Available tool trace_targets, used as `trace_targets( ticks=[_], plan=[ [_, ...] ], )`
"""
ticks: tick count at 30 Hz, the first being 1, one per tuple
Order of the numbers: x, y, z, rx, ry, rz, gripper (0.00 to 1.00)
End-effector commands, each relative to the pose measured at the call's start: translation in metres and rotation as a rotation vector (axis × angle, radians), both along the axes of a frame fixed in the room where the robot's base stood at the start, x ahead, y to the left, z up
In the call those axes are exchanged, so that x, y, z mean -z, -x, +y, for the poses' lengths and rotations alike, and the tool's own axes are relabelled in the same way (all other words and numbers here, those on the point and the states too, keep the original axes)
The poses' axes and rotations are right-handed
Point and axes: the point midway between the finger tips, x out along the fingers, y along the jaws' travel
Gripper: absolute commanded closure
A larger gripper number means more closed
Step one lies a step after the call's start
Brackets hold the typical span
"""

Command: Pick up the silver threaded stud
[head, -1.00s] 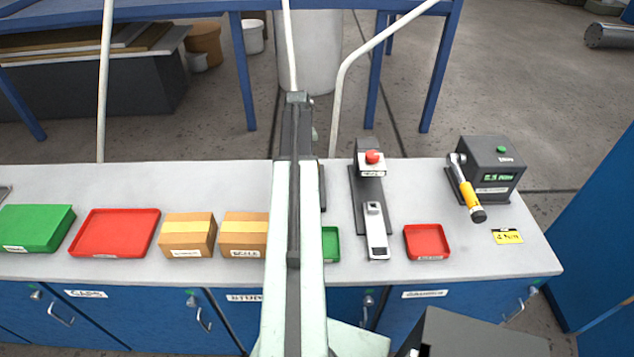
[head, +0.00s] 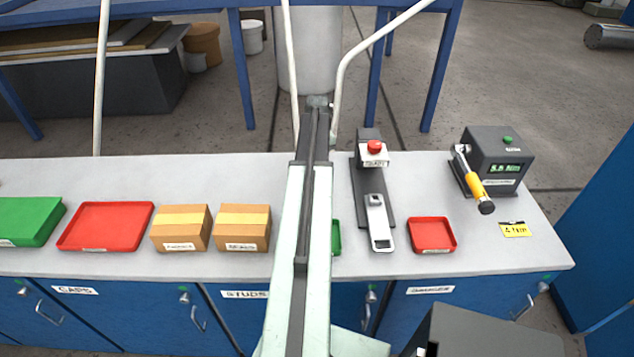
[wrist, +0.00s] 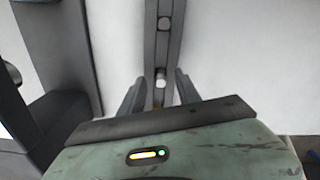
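In the wrist view, the two dark fingers of my gripper (wrist: 158,90) stand apart, on either side of a dark grey strip or rack (wrist: 163,48). Round pale spots (wrist: 164,22) show along this strip, and one bright round spot (wrist: 160,78) lies between the fingers. I cannot tell whether these are stud ends or holes. No silver threaded stud can be made out for sure. In the head view, my arm covers the part of the bench where the gripper is, so the fingers are hidden there.
On the grey bench (head: 110,177) stand a green box (head: 30,222), red trays (head: 105,226) (head: 432,233), two cardboard boxes (head: 180,228) (head: 242,228), a dark fixture with a red button (head: 374,147), and a black tester (head: 497,160) with a yellow-handled wrench (head: 476,182). A green tray (head: 336,237) is partly hidden.

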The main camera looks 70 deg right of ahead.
Motion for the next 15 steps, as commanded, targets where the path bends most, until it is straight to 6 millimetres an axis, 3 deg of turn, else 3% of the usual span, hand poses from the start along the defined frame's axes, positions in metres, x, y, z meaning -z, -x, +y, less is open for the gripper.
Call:
trace_targets(
  ticks=[1, 2, 9, 13, 15],
  plan=[
    [0.0153, -0.0006, 0.0002, -0.001, 0.0, 0.0, 0.61],
    [0.0169, -0.0006, 0.0002, -0.001, 0.0, 0.0, 0.61],
    [0.0133, -0.0015, 0.0004, -0.002, 0.0, 0.0, 0.61],
    [0.0132, -0.0015, 0.0004, -0.002, 0.0, 0.0, 0.97],
    [0.0132, -0.0015, 0.0005, -0.002, 0.0, 0.0, 1.0]
  ],
)
